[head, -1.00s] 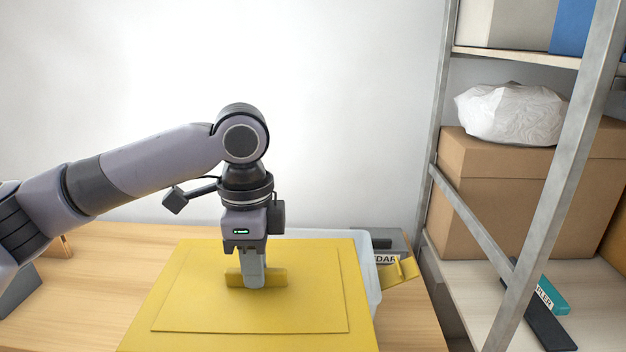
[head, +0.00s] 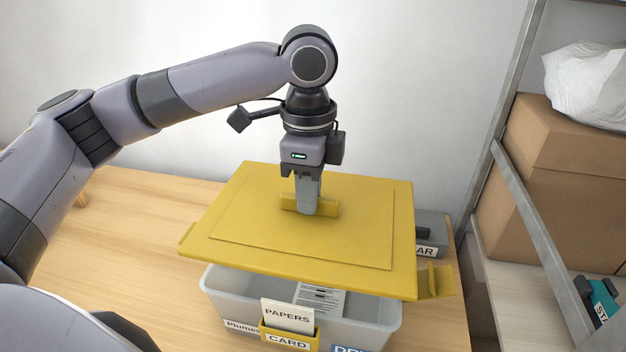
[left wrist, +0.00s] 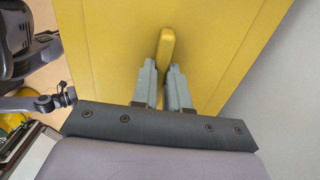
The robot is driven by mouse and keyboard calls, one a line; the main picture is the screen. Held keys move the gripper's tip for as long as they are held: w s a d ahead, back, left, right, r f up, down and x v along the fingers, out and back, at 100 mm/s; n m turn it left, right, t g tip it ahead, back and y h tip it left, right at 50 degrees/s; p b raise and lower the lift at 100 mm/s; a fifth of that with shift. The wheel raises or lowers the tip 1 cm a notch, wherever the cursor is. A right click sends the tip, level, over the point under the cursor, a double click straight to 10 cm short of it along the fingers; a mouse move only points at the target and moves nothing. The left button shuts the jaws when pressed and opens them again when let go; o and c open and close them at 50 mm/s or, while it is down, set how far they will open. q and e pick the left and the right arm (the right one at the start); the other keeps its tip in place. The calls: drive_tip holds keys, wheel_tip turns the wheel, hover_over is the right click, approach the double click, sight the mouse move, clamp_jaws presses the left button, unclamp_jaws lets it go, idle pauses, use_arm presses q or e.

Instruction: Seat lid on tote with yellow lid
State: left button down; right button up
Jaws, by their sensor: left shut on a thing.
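A yellow lid (head: 310,246) hangs over a translucent grey tote (head: 385,312) on the wooden table in the head view. My left gripper (head: 308,208) is shut on the handle (head: 330,209) at the lid's middle. The lid is above the tote and set back from it, so the tote's front part shows open below the lid's near edge. The lid hides the tote's back. In the left wrist view the gripper fingers (left wrist: 163,88) straddle the yellow handle (left wrist: 167,52).
Papers (head: 319,297) show inside the tote, and a PAPERS card (head: 288,316) stands in a yellow holder at its front. A grey labelled box (head: 430,240) sits close behind the lid's right side. A metal shelf with a cardboard box (head: 545,190) stands at right. The table's left side is clear.

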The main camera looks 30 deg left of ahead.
sight(310, 223)
use_arm(q)
drive_tip(key=shift+f, duration=3.1)
drive_tip(key=shift+f, duration=0.75)
drive_tip(key=c, duration=1.1)
unclamp_jaws()
drive_tip(key=shift+o, duration=0.2)
drive_tip(key=shift+r, duration=3.5)
